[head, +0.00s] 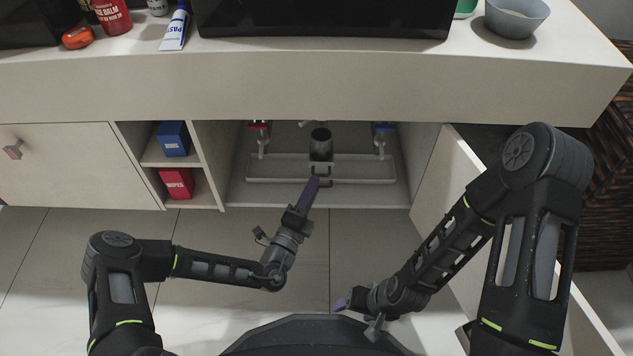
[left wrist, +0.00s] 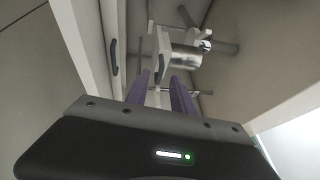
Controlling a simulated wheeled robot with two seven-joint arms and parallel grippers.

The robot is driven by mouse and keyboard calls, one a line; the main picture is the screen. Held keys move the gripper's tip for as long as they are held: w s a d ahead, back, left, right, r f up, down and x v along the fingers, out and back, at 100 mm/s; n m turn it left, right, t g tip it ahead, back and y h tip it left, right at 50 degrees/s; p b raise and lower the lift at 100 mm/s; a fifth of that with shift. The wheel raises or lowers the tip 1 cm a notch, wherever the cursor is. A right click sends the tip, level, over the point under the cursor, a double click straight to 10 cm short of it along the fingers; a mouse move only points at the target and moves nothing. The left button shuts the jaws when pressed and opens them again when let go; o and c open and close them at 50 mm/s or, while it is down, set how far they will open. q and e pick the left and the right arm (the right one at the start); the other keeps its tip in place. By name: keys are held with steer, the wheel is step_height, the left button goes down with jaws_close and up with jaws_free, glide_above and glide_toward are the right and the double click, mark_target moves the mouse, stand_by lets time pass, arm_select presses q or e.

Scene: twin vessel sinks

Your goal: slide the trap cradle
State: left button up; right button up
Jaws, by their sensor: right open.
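The trap cradle (head: 320,157) is a small grey block in the middle of a long light tray (head: 360,172) on the cabinet floor. A grey metal cup (head: 320,138) stands above it, and a metal cylinder (left wrist: 187,57) shows in the left wrist view beside a white bracket (left wrist: 160,52). My left gripper (head: 311,184) reaches in just in front of the cradle. Its purple fingers (left wrist: 160,95) are apart with nothing clearly held between them; whether they touch the cradle I cannot tell. My right gripper (head: 345,303) is open, low near my body, away from the cabinet.
Red (head: 259,126) and blue (head: 384,128) valve fittings flank the cup. A side shelf holds a blue box (head: 173,139) and a red box (head: 176,184). An open door (head: 448,175) stands on the right; the countertop (head: 300,75) overhangs the cabinet.

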arm_select(q)
steer(key=shift+b+x, duration=0.35)
steer(key=shift+x, duration=1.3)
steer(key=shift+c, duration=0.3)
jaws_close()
